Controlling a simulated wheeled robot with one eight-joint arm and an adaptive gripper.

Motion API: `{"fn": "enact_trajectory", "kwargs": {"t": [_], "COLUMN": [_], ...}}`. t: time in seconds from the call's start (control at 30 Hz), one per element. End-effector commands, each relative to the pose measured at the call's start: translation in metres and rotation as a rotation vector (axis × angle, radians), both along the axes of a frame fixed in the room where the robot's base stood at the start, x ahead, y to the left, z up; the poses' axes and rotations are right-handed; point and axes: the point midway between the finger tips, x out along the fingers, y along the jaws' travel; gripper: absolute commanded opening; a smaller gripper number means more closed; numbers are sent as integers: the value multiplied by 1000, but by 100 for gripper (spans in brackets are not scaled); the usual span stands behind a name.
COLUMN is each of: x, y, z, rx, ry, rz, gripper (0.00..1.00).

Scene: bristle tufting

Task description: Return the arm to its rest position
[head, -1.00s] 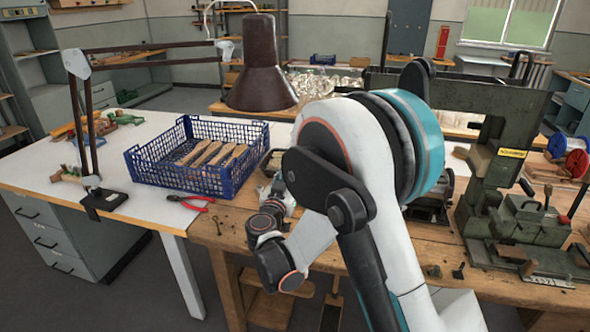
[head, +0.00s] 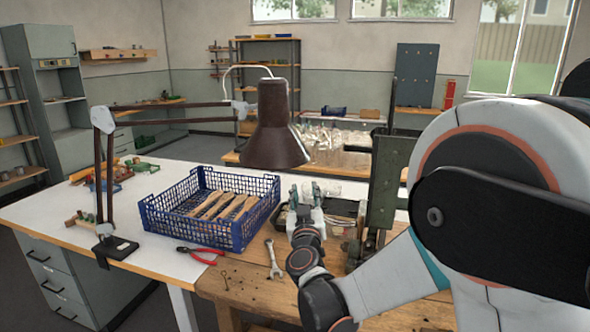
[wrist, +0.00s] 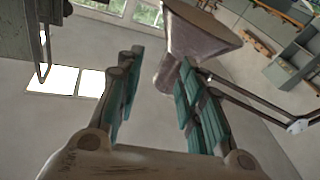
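My gripper (head: 316,190) stands upright over the wooden bench in the head view, right of the blue crate and near a dark tray. In the wrist view my gripper (wrist: 157,95) has its two teal-padded fingers spread wide apart, with nothing between them. My arm is folded at the right of the head view, its large white and black joint close to the camera. The wrist view looks up past the fingers to the lamp shade, walls and windows.
A blue crate (head: 232,240) holding wooden brush handles (head: 215,206) stands on the white table. A brown desk lamp (head: 272,135) hangs over the crate. Red-handled pliers (head: 197,255) and a spanner (head: 273,260) lie in front. A green machine (head: 384,180) stands right of my gripper.

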Motion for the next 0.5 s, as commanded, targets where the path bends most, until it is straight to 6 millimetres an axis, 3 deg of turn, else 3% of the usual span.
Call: {"fn": "enact_trajectory", "kwargs": {"t": [0.03,0.2,0.33,0.5], "x": [-7,-33,-61,-103], "y": [-6,-15,-30,-44], "z": [24,59,62,42], "rx": [-42,-191,-286,-241], "ry": [5,80,192,341], "rz": [40,176,246,299], "gripper": [35,35,35,35]}}
